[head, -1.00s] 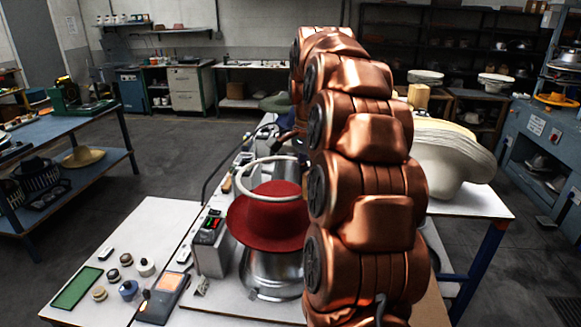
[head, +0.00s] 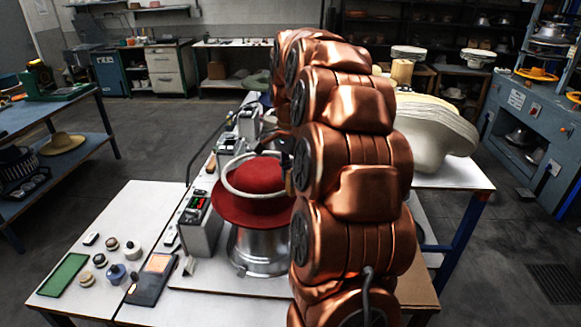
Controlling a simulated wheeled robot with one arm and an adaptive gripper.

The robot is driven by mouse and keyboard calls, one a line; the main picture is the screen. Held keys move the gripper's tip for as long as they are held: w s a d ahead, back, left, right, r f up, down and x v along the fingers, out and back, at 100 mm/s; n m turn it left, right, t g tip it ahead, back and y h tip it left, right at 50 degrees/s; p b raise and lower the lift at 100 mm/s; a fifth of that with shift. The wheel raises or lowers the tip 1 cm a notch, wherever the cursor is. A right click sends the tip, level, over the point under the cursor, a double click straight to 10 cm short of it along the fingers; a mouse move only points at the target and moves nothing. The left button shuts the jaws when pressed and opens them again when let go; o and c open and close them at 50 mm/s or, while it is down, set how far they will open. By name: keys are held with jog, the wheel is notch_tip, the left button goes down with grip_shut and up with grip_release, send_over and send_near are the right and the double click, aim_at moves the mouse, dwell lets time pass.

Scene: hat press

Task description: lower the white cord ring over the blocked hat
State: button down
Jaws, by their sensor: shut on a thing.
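The red felt hat (head: 257,174) sits crown up on a shiny metal block stand (head: 259,250), its brim (head: 240,208) spread around it. The white cord ring (head: 226,180) is at the crown; its near side crosses the front of the crown above the brim. The crown's top shows inside the ring. The ring's right part is hidden behind my copper arm, so I cannot tell whether it touches the felt all round. My gripper (head: 289,180) is mostly hidden behind the arm at the ring's right side, shut on the ring.
A control box (head: 201,225) stands close left of the hat. A green tray (head: 63,274), small knobs and a dark handheld device (head: 152,278) lie on the white table's left. A big pale hat form (head: 435,135) stands behind my arm on the right.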

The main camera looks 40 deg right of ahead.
aim_at(290, 195)
jog(key=shift+f+b, duration=0.35)
jog(key=shift+f, duration=1.25)
jog(key=shift+f+b, duration=1.2)
jog(key=shift+f, duration=0.4)
jog(key=shift+a+b, duration=0.1)
jog(key=shift+b, duration=0.25)
jog(key=shift+f+b, duration=0.3)
jog(key=shift+b, duration=0.2)
jog(key=c, duration=0.9)
grip_release()
jog(key=shift+c, duration=0.2)
jog(key=shift+r, duration=0.1)
